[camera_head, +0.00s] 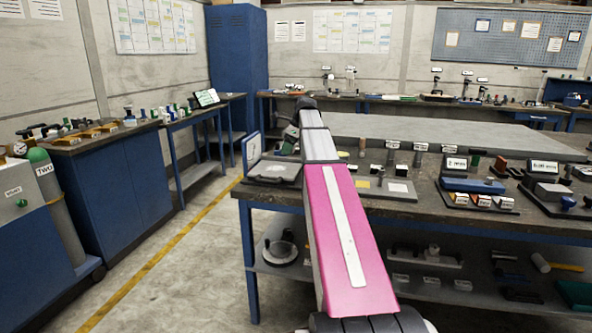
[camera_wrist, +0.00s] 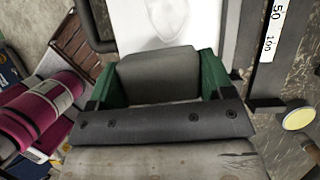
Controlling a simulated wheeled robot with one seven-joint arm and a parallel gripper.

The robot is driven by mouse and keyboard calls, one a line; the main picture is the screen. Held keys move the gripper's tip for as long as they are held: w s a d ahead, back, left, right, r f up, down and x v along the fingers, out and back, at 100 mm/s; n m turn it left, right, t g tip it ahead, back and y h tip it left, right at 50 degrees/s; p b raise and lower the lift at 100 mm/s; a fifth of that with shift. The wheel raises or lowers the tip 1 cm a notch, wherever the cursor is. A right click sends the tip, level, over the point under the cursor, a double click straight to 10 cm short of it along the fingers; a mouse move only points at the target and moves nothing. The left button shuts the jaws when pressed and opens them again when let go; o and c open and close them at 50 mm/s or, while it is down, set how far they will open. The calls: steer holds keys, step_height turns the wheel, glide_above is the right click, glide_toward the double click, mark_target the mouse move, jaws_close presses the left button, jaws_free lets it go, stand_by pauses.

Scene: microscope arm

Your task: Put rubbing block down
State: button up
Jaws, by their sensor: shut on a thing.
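In the wrist view my gripper (camera_wrist: 160,92) shows two green fingers on either side of a grey, worn-looking block, which I take to be the rubbing block (camera_wrist: 157,72). The fingers are shut on the block's sides. Its underside is hidden, and I cannot tell whether it touches anything below. A white surface (camera_wrist: 128,22) with a faint grey rounded outline lies just beyond it. In the head view my arm reaches toward the left end of the workbench (camera_head: 440,205). The block cannot be made out there.
In the wrist view, wine-red rolls (camera_wrist: 45,112) lie left, a dark bar with a scale (camera_wrist: 268,40) stands right, and a round pale-yellow disc (camera_wrist: 298,119) is at far right. In the head view, an upright panel (camera_head: 251,151) stands at the bench's left end; labelled blocks crowd its right.

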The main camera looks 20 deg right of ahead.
steer(key=s+d+f, duration=0.1)
steer(key=s+d, duration=0.3)
steer(key=d, duration=0.4)
steer(key=s+d+f, duration=0.2)
steer(key=s+d, duration=0.3)
steer(key=d, duration=0.3)
steer(key=shift+m, duration=0.3)
step_height(320, 180, down, 9)
steer(key=shift+w+a+f, duration=0.1)
steer(key=shift+w+f, duration=0.05)
steer(key=shift+f, duration=0.4)
